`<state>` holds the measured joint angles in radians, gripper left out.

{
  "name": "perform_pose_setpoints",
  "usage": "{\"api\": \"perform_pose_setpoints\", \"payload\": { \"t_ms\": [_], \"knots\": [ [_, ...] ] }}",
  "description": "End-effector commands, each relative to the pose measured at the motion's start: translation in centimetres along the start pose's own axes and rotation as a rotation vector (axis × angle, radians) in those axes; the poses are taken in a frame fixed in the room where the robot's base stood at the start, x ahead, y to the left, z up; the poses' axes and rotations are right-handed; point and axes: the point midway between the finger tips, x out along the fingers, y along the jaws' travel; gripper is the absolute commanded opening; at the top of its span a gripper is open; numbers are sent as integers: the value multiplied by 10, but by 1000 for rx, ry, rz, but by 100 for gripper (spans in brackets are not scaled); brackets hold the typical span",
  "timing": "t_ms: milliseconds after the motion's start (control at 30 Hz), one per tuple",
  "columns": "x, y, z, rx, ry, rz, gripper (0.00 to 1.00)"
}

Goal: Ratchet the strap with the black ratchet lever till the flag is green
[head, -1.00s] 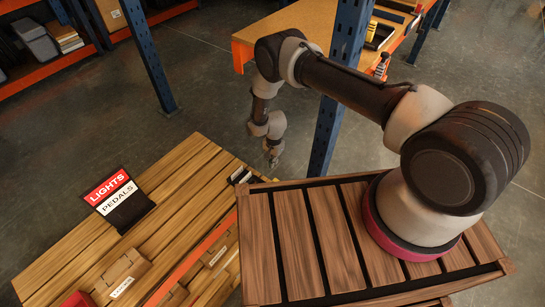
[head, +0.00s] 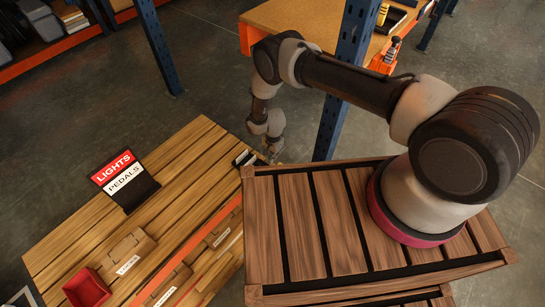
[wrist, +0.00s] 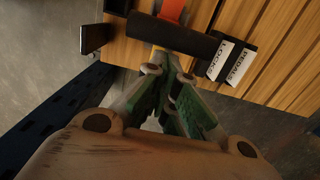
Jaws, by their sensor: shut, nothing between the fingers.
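A black bar (wrist: 175,36), which looks like the ratchet lever, lies across the top of the wrist view. An orange-red strap (wrist: 172,10) runs up from behind it over the wooden slats. My gripper (wrist: 165,72) has green-padded fingers shut and empty, with the tips just below the bar. Whether they touch it I cannot tell. In the head view my gripper (head: 271,152) hangs at the far right corner of the slatted table (head: 185,150), where the lever and strap cannot be made out clearly. I see no flag clearly in either view.
A LIGHTS/PEDALS sign (head: 123,178), a red bin (head: 87,289) and labelled cartons (head: 127,257) are on the slatted table. A blue post (head: 340,100) stands close right of my gripper. A small black-and-white label block (wrist: 231,60) sits right of the bar.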

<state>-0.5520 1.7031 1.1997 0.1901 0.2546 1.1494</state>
Motion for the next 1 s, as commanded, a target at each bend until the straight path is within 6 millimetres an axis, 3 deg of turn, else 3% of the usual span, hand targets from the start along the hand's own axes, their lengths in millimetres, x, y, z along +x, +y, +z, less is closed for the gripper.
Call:
{"api": "perform_pose_setpoints", "payload": {
  "t_ms": [367, 667, 1000],
  "knots": [
    [-3, 0, 22, -1, 0, 1, 0],
    [0, 0, 67, -4, 0, 1, 0],
    [19, 0, 119, -3, 0, 0, 0]
  ]
}}
